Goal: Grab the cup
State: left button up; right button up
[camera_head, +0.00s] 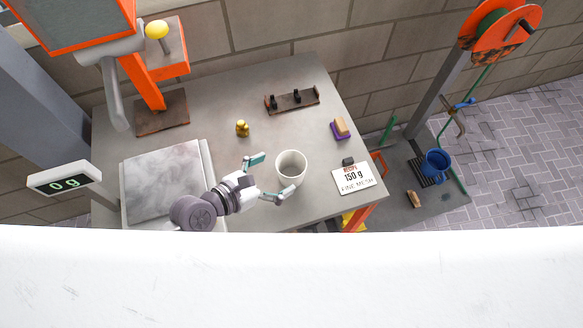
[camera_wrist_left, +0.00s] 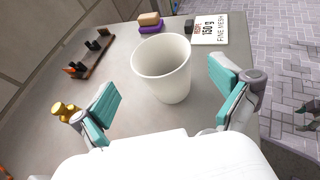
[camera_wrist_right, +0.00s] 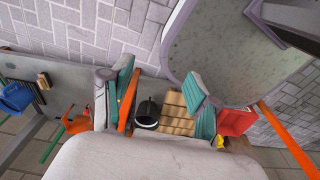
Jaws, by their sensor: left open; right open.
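A white cup (camera_head: 291,166) stands upright on the grey table, near its front edge. My left gripper (camera_head: 265,177) is open just to the left of it, with its fingers pointing toward the cup. In the left wrist view the cup (camera_wrist_left: 163,78) stands ahead between the two spread teal fingers, which appear apart from it. It looks empty. My right gripper (camera_wrist_right: 160,92) shows only in its wrist view. It is open, away from the white cup, with an orange bar and a dark round item beyond its fingers.
A recipe card (camera_head: 353,178) lies right of the cup. A brass weight (camera_head: 242,128), a dark rack (camera_head: 292,100) and a sponge (camera_head: 341,128) stand farther back. A scale plate (camera_head: 160,185) is at left. A blue mug (camera_head: 436,162) stands on a separate lower surface at right.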

aim_at(300, 163)
pick_arm(q)
jog(key=shift+p+x, duration=0.4)
jog(key=shift+x, duration=2.35)
jog(key=shift+s+f, duration=0.1)
jog(key=shift+s, duration=0.1)
jog(key=c, duration=0.9)
